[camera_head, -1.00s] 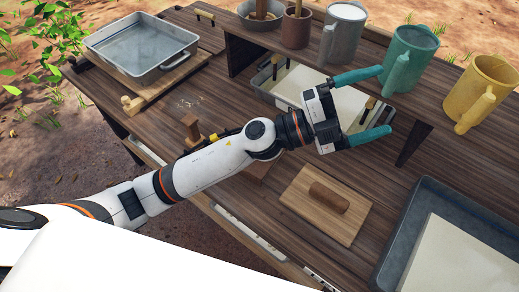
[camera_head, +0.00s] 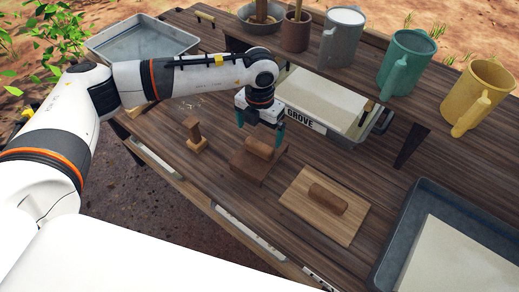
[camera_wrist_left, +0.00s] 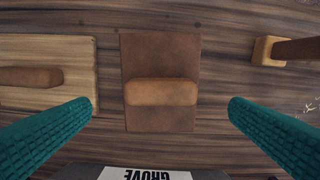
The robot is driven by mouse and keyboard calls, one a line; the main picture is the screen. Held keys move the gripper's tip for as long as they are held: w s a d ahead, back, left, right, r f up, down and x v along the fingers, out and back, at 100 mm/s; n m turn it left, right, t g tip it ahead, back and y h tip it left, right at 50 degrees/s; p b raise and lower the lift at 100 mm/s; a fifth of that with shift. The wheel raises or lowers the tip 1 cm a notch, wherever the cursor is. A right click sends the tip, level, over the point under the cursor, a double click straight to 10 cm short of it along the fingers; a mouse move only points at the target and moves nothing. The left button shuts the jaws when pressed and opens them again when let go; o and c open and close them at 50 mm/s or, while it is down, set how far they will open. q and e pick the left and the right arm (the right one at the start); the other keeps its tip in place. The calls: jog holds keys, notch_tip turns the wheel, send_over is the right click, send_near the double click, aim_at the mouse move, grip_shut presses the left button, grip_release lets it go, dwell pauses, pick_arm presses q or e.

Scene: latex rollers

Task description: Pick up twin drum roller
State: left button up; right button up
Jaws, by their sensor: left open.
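I cannot tell for sure which piece is the twin drum roller. A dark brown wooden block with a rounded bar handle (camera_head: 256,165) lies on the table; it also shows in the left wrist view (camera_wrist_left: 160,65), between and beyond my fingers. My left gripper (camera_head: 259,134) is open, pointing down above this block, with nothing between its teal fingers; it also shows in the left wrist view (camera_wrist_left: 163,106). The fingers are apart from the block on both sides. My right gripper is not in view.
A light board with a brown handle (camera_head: 325,205) lies to the right, and a small upright wooden tool (camera_head: 195,137) to the left. A tray marked GROVE (camera_head: 301,120) sits close behind my gripper. Mugs, including a green one (camera_head: 404,62), stand on the raised shelf.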

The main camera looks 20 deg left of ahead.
aim_at(260, 144)
pick_arm(q)
notch_tip(260, 144, down, 2)
jog(key=shift+f+p, duration=0.6)
notch_tip(260, 144, down, 4)
jog(key=shift+r+p, duration=0.15)
jog(key=shift+p, duration=0.55)
jog(key=shift+w+f, duration=0.1)
jog(key=shift+f, duration=0.3)
jog(key=shift+c, duration=0.2)
jog(key=shift+r, duration=0.1)
jog(key=c, duration=1.2)
